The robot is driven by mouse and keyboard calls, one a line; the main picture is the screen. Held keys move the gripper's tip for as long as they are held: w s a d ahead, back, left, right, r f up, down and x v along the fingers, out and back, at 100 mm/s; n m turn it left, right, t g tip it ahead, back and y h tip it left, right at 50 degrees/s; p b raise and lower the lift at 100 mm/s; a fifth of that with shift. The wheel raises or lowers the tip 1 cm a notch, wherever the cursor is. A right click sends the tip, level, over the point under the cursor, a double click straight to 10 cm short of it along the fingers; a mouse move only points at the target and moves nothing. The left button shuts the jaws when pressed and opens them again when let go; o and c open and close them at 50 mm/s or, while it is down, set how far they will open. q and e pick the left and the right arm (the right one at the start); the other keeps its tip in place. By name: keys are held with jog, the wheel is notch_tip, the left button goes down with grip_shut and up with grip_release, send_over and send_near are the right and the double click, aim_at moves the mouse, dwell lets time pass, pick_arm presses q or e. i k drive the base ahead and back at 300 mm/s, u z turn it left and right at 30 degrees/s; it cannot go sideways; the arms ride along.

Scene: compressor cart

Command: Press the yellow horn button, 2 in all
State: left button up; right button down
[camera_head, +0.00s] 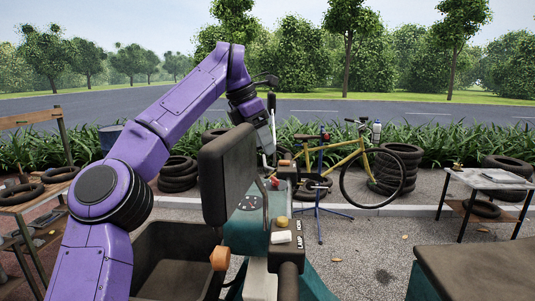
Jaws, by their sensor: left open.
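A small yellow, dome-like button (282,221) sits on top of a dark control box (287,250) on the cart, in the lower middle of the head view. It looks like the horn button. A white switch-like piece (281,237) is just in front of it. My left gripper (270,143) is open, beyond and above the button and well apart from it, with its fingers pointing down. The dark upright panel hides part of it. Nothing shows between its fingers. My right gripper is out of view.
The dark upright panel (227,175) stands left of the button, near my left arm. An orange knob (220,258) is below it, and a dark open bin (172,262) is at lower left. A yellow bicycle (345,160) stands behind. A dark bench top (480,268) is at lower right.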

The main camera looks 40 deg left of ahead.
aim_at(282, 222)
jog(key=k, duration=1.5)
